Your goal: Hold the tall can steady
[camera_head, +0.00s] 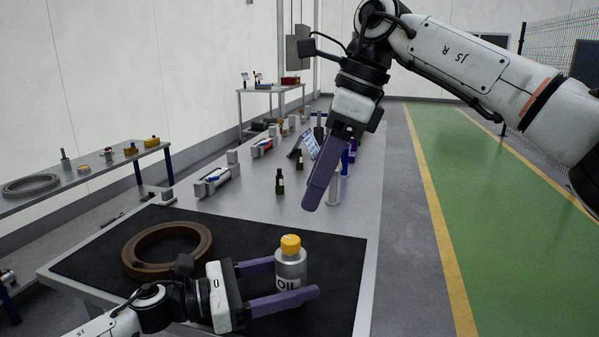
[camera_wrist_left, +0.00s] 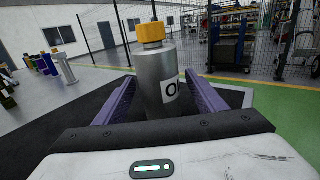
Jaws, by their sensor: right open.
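The tall can (camera_head: 290,268) is a grey metal can with a yellow cap and an "OIL" label. It stands upright on the black mat (camera_head: 338,250). My right gripper (camera_head: 313,205) is open and empty, raised above the bench and pointing down. Its fingers overlap in the head view.
A brown ring (camera_head: 205,249) lies on the mat left of the can. A dark green bottle (camera_head: 280,182) and several tools and containers stand farther along the grey bench (camera_head: 240,190). A side table (camera_head: 100,172) holds another ring. The green floor lane (camera_head: 450,200) is clear.

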